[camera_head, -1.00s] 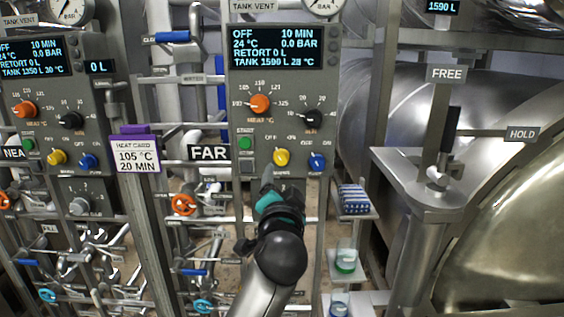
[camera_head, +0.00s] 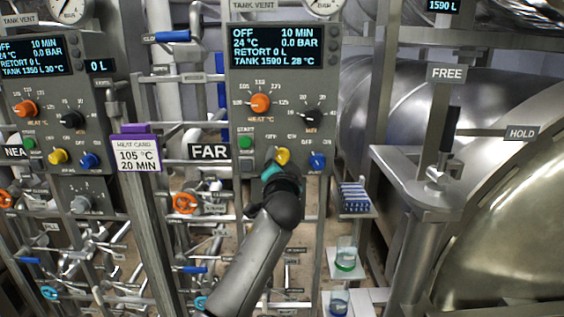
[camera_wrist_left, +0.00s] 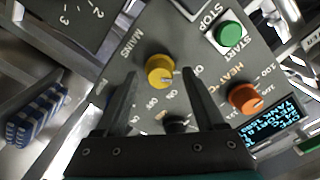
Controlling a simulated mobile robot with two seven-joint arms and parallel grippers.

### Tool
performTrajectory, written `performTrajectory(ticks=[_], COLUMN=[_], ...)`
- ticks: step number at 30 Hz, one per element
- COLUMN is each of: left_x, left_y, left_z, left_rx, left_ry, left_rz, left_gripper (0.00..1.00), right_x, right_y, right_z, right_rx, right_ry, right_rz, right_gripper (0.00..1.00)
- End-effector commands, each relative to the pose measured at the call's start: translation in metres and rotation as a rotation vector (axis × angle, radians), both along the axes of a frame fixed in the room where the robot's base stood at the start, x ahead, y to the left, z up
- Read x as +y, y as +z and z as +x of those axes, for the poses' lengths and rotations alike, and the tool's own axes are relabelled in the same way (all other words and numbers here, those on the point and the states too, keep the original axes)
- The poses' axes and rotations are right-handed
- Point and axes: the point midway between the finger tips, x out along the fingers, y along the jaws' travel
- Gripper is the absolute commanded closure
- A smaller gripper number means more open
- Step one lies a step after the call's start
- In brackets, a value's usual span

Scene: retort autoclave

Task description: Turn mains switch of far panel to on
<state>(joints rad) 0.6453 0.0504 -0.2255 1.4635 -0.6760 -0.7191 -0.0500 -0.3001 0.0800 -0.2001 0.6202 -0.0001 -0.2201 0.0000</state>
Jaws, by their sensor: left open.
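The far panel (camera_head: 270,85) is a grey box beside the FAR label, and its display (camera_head: 276,47) reads OFF. Its yellow knob (camera_head: 283,155) shows just above my left gripper (camera_head: 279,167). In the left wrist view the yellow knob (camera_wrist_left: 160,70) has the word MAINS beside it, with ON and OFF marks around it. My left gripper (camera_wrist_left: 158,75) is open there, its two dark fingers on either side of the knob, with visible gaps. I cannot tell how deep the tips reach. My right gripper is not in view.
A blue knob (camera_head: 317,161) is right of the yellow one, and a green button (camera_head: 246,142) is left. An orange heat knob (camera_head: 260,104) and black knob (camera_head: 312,116) sit above. A rack (camera_head: 355,198) and beakers (camera_head: 346,255) stand on small shelves at right.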

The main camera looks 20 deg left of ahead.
Motion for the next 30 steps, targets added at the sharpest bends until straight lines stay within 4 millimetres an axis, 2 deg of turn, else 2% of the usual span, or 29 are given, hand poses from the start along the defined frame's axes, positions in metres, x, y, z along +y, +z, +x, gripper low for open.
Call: performTrajectory(ticks=[8,26,30], left_x=[0.0004,0.0,0.0], left_y=[-0.0001,-0.0002,-0.0002], left_z=[0.0006,0.0004,0.0004], left_rx=[0.0,0.0,0.0], left_ry=[0.0,0.0,0.0], left_rz=[0.001,0.001,0.001], left_gripper=[0.3,0.98,1.0], right_x=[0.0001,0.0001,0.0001], right_y=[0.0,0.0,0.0], right_z=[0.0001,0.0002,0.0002], right_rx=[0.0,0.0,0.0], right_ry=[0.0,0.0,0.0], right_rz=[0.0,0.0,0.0], right_gripper=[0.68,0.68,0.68])
